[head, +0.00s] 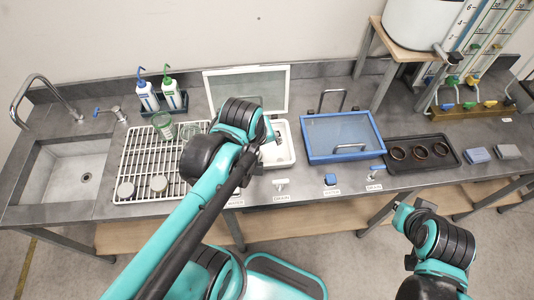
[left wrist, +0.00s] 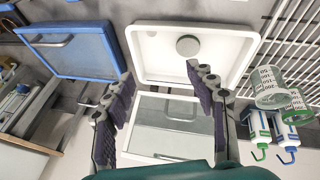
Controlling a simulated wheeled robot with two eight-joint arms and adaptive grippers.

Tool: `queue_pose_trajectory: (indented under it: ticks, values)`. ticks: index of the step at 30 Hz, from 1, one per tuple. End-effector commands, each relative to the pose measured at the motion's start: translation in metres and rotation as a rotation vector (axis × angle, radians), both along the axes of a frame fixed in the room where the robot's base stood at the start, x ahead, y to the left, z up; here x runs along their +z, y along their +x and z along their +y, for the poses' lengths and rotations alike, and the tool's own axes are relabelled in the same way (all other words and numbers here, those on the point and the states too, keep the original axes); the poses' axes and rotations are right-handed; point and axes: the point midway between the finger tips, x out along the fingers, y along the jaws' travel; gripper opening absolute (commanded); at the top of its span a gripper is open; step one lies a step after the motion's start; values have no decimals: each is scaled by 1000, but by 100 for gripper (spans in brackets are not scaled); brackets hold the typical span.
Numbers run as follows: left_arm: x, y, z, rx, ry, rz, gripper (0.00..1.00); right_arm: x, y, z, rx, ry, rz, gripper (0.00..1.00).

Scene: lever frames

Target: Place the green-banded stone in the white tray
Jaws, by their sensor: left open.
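The white tray (head: 287,158) stands open on the bench with its glass lid (head: 262,88) raised behind it. In the left wrist view, a round grey stone (left wrist: 188,46) lies inside the white tray (left wrist: 158,52). Two pale round stones, the left (head: 125,190) and the right (head: 158,183), lie on the white wire rack.
A blue tray with a shut lid (head: 340,136) stands right of the white tray. A black tray (head: 440,143) holds three dark rings. A glass beaker (head: 163,125) and wash bottles (head: 147,97) stand to the left, near the sink (head: 68,165).

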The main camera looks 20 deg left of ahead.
Motion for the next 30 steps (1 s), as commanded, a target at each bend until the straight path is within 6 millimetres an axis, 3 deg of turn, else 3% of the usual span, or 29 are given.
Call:
queue_pose_trajectory:
  ticks: [3,9,21,30]
  values:
    - [0,-16,-13,-301,142,-79,56,0,0,0,0,0,0,0]
    - [-1,-26,-23,-594,311,-159,56,0,0,0,0,0,0,0]
    - [-3,-27,-24,-650,345,-171,56,-2,0,0,0,0,0,0]
    - [-50,-28,-24,-648,344,-170,56,-50,0,0,0,0,0,0]
